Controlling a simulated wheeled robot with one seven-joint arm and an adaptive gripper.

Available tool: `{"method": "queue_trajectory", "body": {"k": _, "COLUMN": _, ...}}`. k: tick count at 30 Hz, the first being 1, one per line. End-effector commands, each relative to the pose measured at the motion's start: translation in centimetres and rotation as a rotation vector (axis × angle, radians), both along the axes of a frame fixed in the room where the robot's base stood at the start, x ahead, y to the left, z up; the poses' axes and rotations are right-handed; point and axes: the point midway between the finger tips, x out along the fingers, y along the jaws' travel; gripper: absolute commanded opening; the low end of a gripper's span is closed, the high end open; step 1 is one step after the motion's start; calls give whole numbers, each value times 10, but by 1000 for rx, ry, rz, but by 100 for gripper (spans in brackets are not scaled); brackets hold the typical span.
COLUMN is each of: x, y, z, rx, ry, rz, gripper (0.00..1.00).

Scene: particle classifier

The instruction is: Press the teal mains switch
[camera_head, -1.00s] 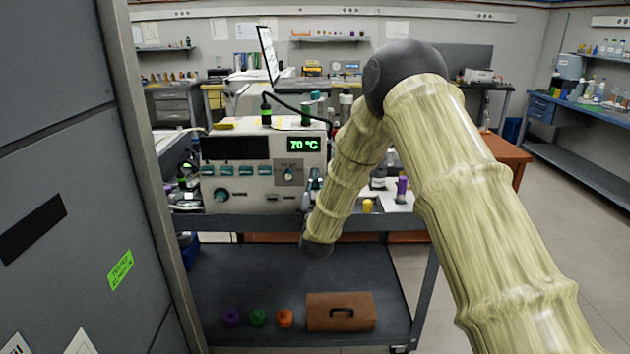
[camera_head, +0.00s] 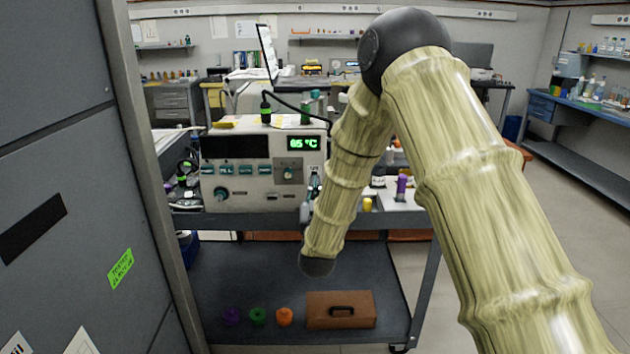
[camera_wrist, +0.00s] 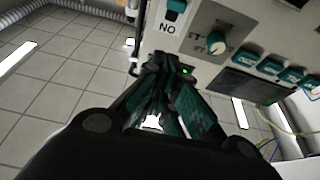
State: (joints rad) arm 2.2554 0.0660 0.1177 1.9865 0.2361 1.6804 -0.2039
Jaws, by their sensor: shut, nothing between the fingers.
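The teal switch (camera_wrist: 176,6), in a black housing, is at the top edge of the wrist view, partly cut off. A label beside it reads "NO" as the picture is turned. It sits on the pale front of the classifier (camera_head: 262,200), which also shows in the wrist view (camera_wrist: 160,35). My gripper (camera_wrist: 158,62) is shut and empty, its dark and teal fingertips near the panel edge, below the switch in the wrist picture. I cannot tell whether it touches the panel. In the head view my arm covers much of the machine's right side.
A teal knob (camera_wrist: 218,46) and several teal buttons line the panel. The green display (camera_head: 303,143) shows a temperature. The machine stands on a cart (camera_head: 380,220); a brown box (camera_head: 340,310) lies on its lower shelf. A grey cabinet (camera_head: 60,150) stands close on the left.

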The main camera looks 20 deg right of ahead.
Motion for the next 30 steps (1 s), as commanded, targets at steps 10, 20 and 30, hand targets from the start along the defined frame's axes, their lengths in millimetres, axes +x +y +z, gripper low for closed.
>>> {"method": "queue_trajectory", "body": {"k": 10, "x": -14, "y": 4, "z": -4, "rx": 0, "ry": -1, "rz": 0, "gripper": 0}}
{"method": "queue_trajectory", "body": {"k": 20, "x": -16, "y": 4, "z": -18, "rx": 4, "ry": 36, "rz": 9, "gripper": 0}}
{"method": "queue_trajectory", "body": {"k": 30, "x": -76, "y": 12, "z": -171, "rx": 61, "ry": 472, "rz": 103, "gripper": 0}}
